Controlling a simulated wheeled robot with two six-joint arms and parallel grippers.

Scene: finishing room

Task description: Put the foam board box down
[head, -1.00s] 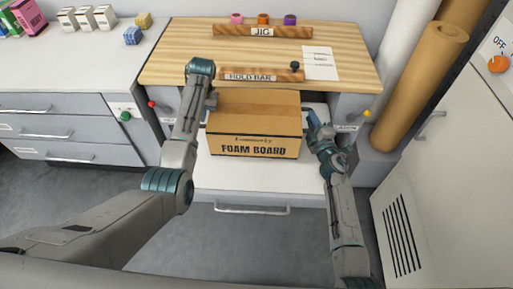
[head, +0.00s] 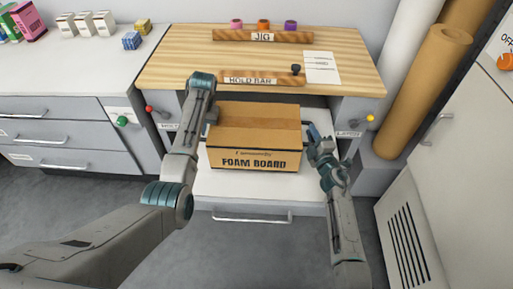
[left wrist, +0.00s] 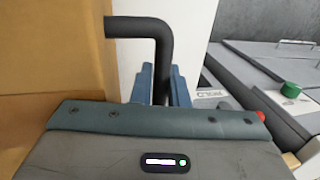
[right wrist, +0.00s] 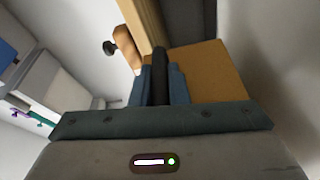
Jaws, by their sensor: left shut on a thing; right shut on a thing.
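The foam board box (head: 255,140) is a brown cardboard carton labelled FOAM BOARD. It is level, over the white pulled-out shelf (head: 215,185) below the wooden worktop; I cannot tell whether its bottom touches the shelf. In the left wrist view, my left gripper (left wrist: 160,88) is shut on a dark bent handle (left wrist: 140,28) at the box's left side. In the right wrist view, my right gripper (right wrist: 160,85) is shut on a dark handle (right wrist: 159,62) at its right side. In the head view, my left arm hides the left grip.
The wooden worktop (head: 200,58) behind holds the hold bar (head: 262,78), a jig rack (head: 262,36) and a paper sheet. Grey drawers stand left, a white cabinet (head: 455,150) right. Brown rolls lean at the right. The shelf has a bare strip in front of the box.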

